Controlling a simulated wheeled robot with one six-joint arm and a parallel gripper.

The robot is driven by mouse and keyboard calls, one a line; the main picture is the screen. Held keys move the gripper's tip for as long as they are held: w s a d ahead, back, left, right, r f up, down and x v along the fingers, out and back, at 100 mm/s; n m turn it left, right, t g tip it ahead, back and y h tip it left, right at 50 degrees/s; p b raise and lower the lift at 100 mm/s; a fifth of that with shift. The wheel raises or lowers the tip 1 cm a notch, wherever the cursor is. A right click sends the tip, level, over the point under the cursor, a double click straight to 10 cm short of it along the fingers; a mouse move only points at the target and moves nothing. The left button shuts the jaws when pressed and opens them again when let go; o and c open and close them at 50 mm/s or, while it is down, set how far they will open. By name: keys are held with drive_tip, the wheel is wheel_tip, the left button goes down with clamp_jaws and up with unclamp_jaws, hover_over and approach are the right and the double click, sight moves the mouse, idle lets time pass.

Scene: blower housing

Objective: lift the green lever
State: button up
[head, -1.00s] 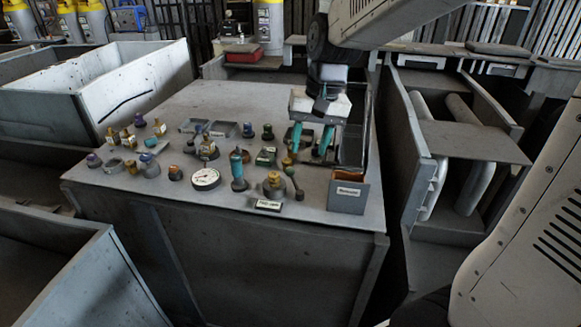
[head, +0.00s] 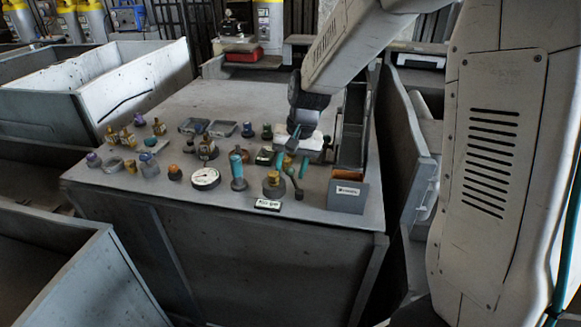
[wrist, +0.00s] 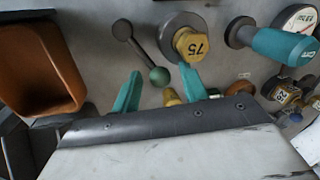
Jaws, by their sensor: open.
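The green lever (head: 297,186) stands near the front of the bench, a thin dark arm with a dark green ball knob. In the wrist view the lever (wrist: 141,53) runs from a round dark base to the knob. My gripper (head: 291,170) is open, with its two teal fingers apart. In the wrist view my gripper (wrist: 160,76) has the knob between its fingertips in the picture, with no clear contact. I cannot tell the height gap.
A knob marked 75 (wrist: 192,43) sits close beside the right finger. A teal-handled part (head: 238,168) and a gauge (head: 205,178) stand farther left. A labelled grey bin (head: 347,196) is to the right, its inside orange (wrist: 40,70).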

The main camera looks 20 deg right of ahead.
clamp_jaws()
